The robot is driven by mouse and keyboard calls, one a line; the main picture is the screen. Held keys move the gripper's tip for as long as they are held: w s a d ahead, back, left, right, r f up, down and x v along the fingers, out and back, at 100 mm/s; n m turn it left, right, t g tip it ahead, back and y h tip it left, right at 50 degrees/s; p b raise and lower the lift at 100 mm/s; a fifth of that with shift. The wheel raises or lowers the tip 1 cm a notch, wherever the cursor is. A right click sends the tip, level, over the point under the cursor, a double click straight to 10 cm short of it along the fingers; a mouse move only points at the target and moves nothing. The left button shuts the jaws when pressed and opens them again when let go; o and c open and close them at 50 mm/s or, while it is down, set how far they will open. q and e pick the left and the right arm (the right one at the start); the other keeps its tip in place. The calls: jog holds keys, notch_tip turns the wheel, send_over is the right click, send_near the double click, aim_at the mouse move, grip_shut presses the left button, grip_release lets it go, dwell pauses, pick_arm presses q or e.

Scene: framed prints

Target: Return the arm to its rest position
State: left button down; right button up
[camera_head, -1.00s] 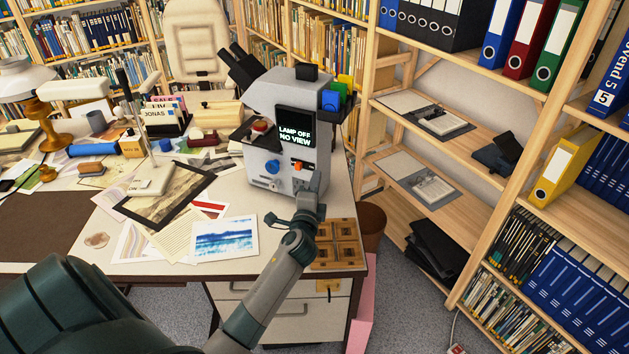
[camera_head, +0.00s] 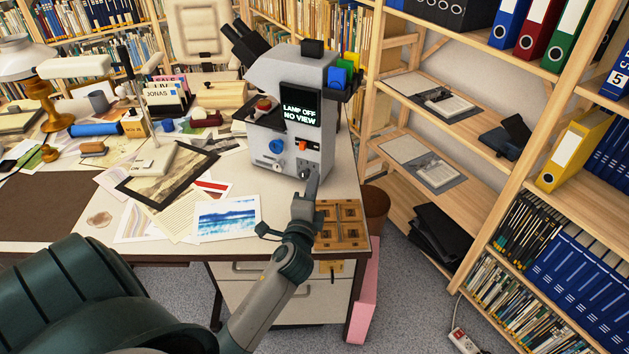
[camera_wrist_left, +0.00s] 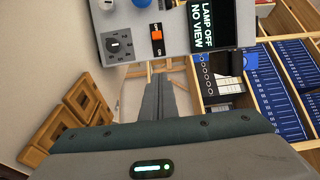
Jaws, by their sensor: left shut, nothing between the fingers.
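My left arm comes in from the lower left in the head view. Its gripper (camera_head: 312,184) is shut and empty, just in front of the microscope (camera_head: 290,110) on the desk. The shut fingers (camera_wrist_left: 155,98) also show in the left wrist view, pointing toward the microscope's front. The microscope screen (camera_head: 301,107) reads "LAMP OFF NO VIEW". An orange switch (camera_wrist_left: 157,36) and a dark knob (camera_wrist_left: 118,44) show on its front in the wrist view. My right gripper is not in view.
A wooden compartment tray (camera_head: 343,225) lies at the desk's right front corner, close beside the gripper. Prints and papers, including a blue seascape (camera_head: 227,217), cover the desk middle. Shelves with binders (camera_head: 570,160) stand at the right. Grey floor (camera_head: 410,300) is open between.

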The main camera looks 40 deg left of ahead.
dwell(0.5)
